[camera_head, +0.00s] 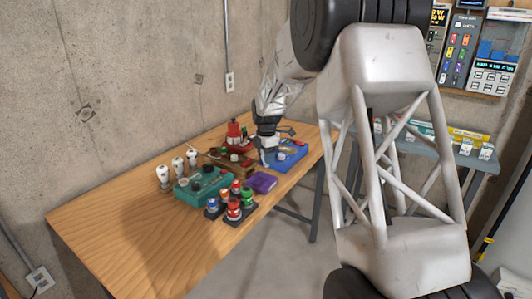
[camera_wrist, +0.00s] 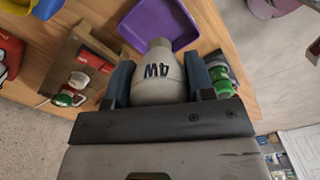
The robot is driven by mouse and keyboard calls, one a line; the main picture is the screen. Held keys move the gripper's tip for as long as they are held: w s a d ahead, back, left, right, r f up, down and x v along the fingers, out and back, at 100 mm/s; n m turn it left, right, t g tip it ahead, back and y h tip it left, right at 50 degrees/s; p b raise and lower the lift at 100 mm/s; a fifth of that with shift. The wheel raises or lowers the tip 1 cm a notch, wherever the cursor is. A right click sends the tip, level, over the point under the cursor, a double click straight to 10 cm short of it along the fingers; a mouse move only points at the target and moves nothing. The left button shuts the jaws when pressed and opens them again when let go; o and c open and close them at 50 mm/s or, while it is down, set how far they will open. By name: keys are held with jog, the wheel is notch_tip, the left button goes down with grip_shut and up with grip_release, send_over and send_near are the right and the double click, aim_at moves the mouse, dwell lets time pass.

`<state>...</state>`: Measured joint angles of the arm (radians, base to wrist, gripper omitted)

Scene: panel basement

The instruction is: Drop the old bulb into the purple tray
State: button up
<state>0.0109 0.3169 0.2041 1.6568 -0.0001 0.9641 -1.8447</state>
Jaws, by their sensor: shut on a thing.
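My gripper (camera_wrist: 159,80) is shut on a grey bulb (camera_wrist: 158,78) marked "4W", one finger on each side of it. The bulb's narrow end points toward the purple tray (camera_wrist: 185,35), whose near edge it partly overlaps in the wrist view. In the head view my gripper (camera_head: 267,150) is above the table, at the left side of the blue tray and behind the purple tray (camera_head: 262,183). The bulb is too small there to make out clearly. The wrist view does not show the height between bulb and tray.
A teal box (camera_head: 201,188) stands left of the purple tray, with several white bulbs (camera_head: 177,166) beyond it. Several red, green and blue items (camera_head: 233,208) stand in front. A blue tray (camera_head: 290,154) is behind right, a red object (camera_head: 233,135) at the back. The table's front left is clear.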

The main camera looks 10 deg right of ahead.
jog(key=shift+f, duration=1.9)
jog(key=o, duration=1)
jog(key=shift+r, duration=3.9)
